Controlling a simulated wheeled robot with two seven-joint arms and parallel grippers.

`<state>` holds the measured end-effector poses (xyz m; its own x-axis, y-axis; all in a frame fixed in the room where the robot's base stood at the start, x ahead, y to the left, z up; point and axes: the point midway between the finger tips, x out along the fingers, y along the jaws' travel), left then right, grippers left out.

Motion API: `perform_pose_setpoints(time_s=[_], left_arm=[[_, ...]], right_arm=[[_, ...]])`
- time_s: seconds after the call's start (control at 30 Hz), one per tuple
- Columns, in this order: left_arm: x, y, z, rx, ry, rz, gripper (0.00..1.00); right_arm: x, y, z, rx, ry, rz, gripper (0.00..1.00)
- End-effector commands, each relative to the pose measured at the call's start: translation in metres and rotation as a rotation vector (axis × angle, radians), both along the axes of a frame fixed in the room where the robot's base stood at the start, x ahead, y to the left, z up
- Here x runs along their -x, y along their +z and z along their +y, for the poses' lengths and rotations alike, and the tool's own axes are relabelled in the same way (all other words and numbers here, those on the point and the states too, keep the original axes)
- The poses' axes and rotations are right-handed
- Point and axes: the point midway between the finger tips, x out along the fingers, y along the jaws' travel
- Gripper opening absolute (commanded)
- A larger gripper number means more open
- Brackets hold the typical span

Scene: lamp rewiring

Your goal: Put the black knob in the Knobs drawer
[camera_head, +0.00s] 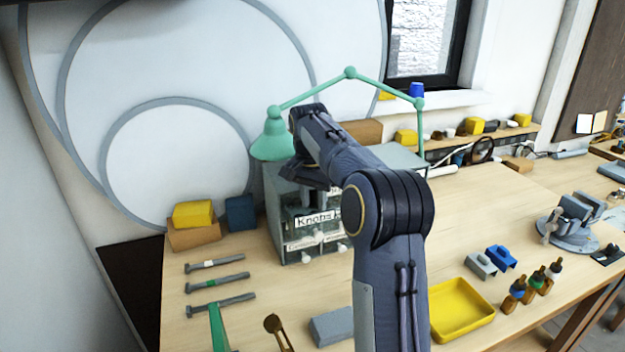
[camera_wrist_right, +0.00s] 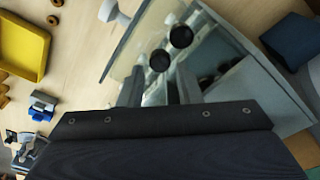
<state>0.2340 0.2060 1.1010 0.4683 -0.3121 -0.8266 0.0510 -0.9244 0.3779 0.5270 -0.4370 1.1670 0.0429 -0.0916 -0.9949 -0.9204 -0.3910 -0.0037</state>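The drawer cabinet (camera_head: 273,212) stands against the back wall, with the Knobs drawer (camera_head: 314,219) pulled out at its upper front. My right gripper (camera_head: 317,201) points down at this drawer. Its finger opening is too small and dark to judge. In the right wrist view, two round black knobs, one (camera_wrist_right: 181,37) beside another (camera_wrist_right: 160,60), show inside or just above the open drawer (camera_wrist_right: 125,50), close to my fingers. I cannot tell whether either touches a finger. My left gripper is out of view.
A green lamp (camera_head: 271,138) arches over the cabinet. A yellow tray (camera_head: 462,310) lies right of my arm, with blue and grey blocks (camera_head: 500,257) behind it. Several bolt-like tools (camera_head: 218,283) lie left. A vise (camera_head: 570,225) stands right.

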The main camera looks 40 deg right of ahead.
Motion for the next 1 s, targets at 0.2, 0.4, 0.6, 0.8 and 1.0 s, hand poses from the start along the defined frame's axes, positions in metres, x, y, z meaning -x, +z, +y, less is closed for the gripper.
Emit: perform_pose_setpoints(time_s=[0.2,0.4,0.6,0.8,1.0], left_arm=[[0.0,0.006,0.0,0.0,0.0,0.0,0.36],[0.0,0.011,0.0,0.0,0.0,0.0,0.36],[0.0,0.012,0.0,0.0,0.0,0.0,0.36],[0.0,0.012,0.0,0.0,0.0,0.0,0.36],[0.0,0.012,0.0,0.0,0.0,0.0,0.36]], right_arm=[[0.001,0.051,0.004,0.002,0.0,-0.003,0.31],[0.003,0.078,0.007,0.001,0.0,0.001,0.31],[0.004,0.086,0.008,0.001,0.0,0.002,0.31],[0.018,0.088,0.009,-0.031,0.049,-0.022,0.31],[0.069,0.085,0.034,-0.127,0.255,-0.128,0.31]])
